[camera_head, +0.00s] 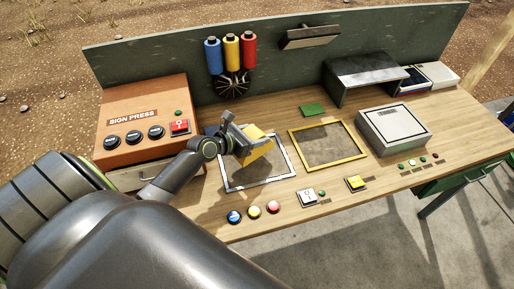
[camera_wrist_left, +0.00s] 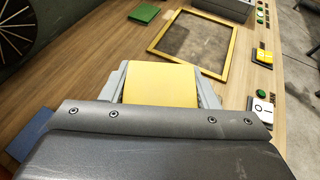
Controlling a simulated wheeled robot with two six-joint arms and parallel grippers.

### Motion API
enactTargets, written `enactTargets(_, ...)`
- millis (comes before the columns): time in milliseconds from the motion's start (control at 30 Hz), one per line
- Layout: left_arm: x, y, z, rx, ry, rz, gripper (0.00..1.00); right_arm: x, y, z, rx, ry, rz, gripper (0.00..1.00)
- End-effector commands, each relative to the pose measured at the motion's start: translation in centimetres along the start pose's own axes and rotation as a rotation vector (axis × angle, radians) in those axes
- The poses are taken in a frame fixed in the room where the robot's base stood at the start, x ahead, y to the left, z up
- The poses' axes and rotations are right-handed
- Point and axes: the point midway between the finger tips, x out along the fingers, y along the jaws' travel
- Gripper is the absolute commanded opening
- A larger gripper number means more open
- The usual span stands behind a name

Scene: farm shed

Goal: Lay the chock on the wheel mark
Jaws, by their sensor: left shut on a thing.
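A yellow block (camera_head: 258,152), which may be the chock, is between the fingers of my left gripper (camera_head: 252,143). In the left wrist view the same yellow block (camera_wrist_left: 160,84) fills the space between the two grey fingers. My left gripper is shut on it, over a white-bordered square (camera_head: 261,188) on the bench. The arm and block hide part of that square, and I cannot tell how high the block is above it. No mark clearly reading as a wheel mark shows. My right gripper is not in view.
A yellow-edged frame (camera_head: 361,156) lies right of the white square. An orange sign press box (camera_head: 143,98) stands at the left, a grey box (camera_head: 393,128) at the right. Coloured buttons (camera_head: 254,212) line the front edge. A green pad (camera_head: 312,110) lies behind the frame.

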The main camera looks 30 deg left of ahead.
Motion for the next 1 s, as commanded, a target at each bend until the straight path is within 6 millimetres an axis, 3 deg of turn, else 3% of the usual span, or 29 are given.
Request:
enactTargets(167,0.8,-0.1,-1.5,-0.001,-0.006,-0.001,0.13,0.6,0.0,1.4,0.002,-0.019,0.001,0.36)
enactTargets(400,2.0,0.0,-4.4,0.0,-0.005,0.0,0.13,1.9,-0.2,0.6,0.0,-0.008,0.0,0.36)
enactTargets(833,2.2,0.0,-4.9,0.001,-0.006,0.0,0.13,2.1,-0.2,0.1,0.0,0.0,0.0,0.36)
enactTargets(867,2.1,0.0,-5.0,0.001,-0.002,0.0,0.57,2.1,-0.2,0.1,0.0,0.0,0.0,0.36)
enactTargets(1000,2.1,0.0,-5.0,0.001,-0.002,0.0,0.75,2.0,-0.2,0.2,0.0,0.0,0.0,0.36)
